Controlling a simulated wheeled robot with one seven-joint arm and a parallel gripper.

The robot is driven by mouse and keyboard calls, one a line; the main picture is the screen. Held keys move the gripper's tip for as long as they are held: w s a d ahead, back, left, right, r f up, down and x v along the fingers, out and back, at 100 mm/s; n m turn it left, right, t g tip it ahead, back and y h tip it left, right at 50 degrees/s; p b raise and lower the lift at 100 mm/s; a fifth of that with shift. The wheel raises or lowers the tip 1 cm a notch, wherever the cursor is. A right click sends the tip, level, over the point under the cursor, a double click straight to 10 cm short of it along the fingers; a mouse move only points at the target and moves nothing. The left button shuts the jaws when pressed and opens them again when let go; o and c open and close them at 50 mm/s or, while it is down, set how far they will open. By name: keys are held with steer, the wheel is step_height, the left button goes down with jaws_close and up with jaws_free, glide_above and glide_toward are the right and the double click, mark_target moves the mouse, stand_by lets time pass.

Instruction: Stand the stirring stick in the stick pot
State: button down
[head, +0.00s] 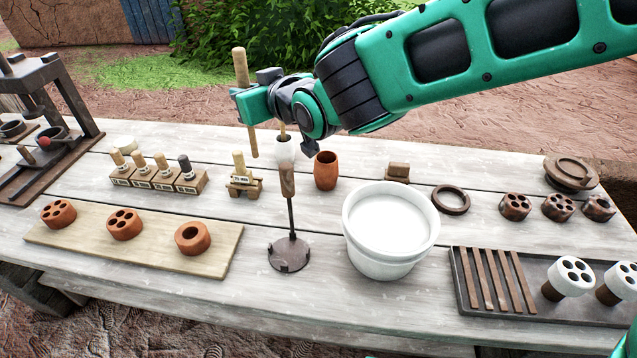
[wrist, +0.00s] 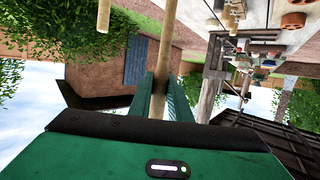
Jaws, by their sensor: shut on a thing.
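The stirring stick, a pale round wooden rod (head: 240,67), is gripped by my gripper (head: 247,104) and held above the table, nearly upright with a slight tilt. Its lower end hangs free below the jaws. In the wrist view the stick (wrist: 166,42) runs between the two green fingers of my gripper (wrist: 160,88). The likely stick pot is a small terracotta cup (head: 326,172), upright on the table, right of and below my gripper. The stick is apart from it. The inside of the cup is mostly hidden.
A white bucket (head: 390,240) is in front of the cup. Wooden blocks with stamps (head: 160,178) are at left. A plank (head: 140,245) with clay pieces lies in front.

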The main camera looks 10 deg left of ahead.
steer(key=w+d+f+m+t+h, duration=0.1)
steer(key=w+d, duration=0.3)
steer(key=d, duration=0.3)
steer(key=w+d+f+m+t+h, duration=0.1)
steer(key=w+d+m+h, duration=0.1)
steer(key=w+d, duration=0.35)
step_height(320, 180, down, 11)
steer(key=s+d, duration=0.1)
steer(key=d, duration=0.1)
steer(key=shift+s+d+r, duration=0.15)
steer(key=shift+s+r, duration=0.05)
steer(key=shift+s, duration=0.05)
steer(key=c, duration=1.6)
jaws_free()
steer(key=shift+c, duration=0.2)
